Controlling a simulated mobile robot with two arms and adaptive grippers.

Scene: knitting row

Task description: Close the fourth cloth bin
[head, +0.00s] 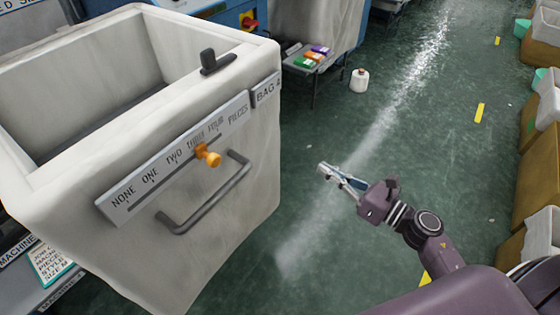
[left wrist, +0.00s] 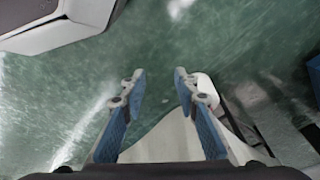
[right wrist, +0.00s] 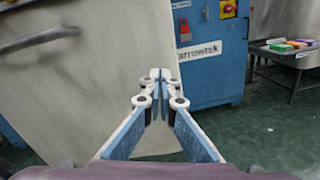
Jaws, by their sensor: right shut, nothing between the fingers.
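The cloth bin (head: 230,225) is a large off-white box with an open top at the left of the head view. Its front has a grey bar handle (head: 207,195), a scale plate (head: 140,187) reading NONE to FOUR PIECES, and an orange knob (head: 208,156) near THREE. A "BAG" label (head: 266,89) sits beside the plate. My right gripper (head: 326,171) is shut and empty, to the right of the bin and apart from the handle. In the right wrist view its fingertips (right wrist: 161,76) meet in front of the pale bin side (right wrist: 100,85). My left gripper (left wrist: 159,76) is open and empty.
A white cone (head: 359,80) stands on the green floor. A small table (head: 318,68) with coloured packs is behind the bin. Other bins (head: 540,175) line the right edge. A blue cabinet (right wrist: 208,75) shows in the right wrist view.

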